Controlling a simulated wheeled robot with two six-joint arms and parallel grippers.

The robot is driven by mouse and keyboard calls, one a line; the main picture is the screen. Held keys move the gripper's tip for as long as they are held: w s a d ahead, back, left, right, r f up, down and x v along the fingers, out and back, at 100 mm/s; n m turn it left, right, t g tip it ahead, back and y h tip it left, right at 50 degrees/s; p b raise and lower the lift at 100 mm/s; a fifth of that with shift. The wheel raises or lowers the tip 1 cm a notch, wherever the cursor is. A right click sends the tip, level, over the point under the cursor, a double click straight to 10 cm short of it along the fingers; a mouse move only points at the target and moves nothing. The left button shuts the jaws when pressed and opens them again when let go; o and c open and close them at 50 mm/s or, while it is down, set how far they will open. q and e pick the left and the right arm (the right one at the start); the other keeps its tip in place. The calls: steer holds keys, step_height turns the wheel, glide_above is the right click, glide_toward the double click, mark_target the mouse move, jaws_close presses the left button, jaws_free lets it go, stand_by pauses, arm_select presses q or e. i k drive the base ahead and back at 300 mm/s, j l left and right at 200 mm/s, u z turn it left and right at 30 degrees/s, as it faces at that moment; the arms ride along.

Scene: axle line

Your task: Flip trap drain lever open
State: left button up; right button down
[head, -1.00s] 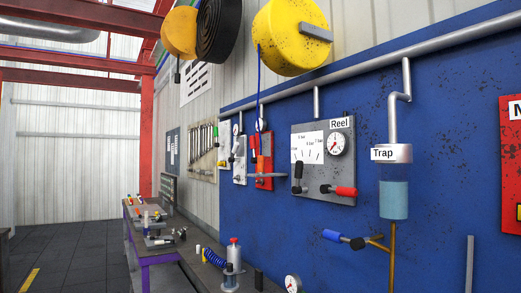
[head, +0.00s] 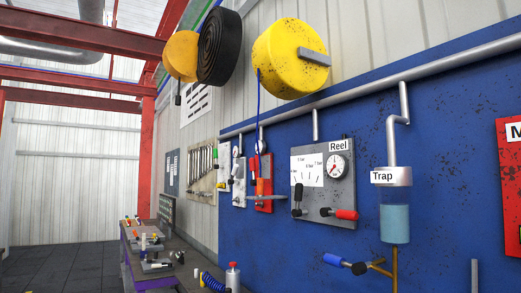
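The trap has a white "Trap" label (head: 387,177) on a metal cap, with a clear, bluish bowl (head: 394,223) under it, on the blue wall panel at the right. A brass drain pipe (head: 394,262) runs down from the bowl. A drain lever (head: 345,263) with a blue grip and dark end sticks out to the left from a brass branch on this pipe. Neither of my grippers shows in the head view.
A grey "Reel" panel (head: 325,182) with a gauge and red and black levers is left of the trap. A red panel (head: 511,170) is at the right edge. A workbench (head: 150,275) with tools and a blue coil stands at lower left. Dark floor (head: 70,265) lies open at far left.

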mark_target(360, 268)
steer(key=i+j+u, duration=0.15)
steer(key=i+j, duration=0.15)
steer(key=j, duration=0.15)
steer(key=i+j+u, duration=0.15)
steer(key=i+j, duration=0.2)
steer(key=j, duration=0.1)
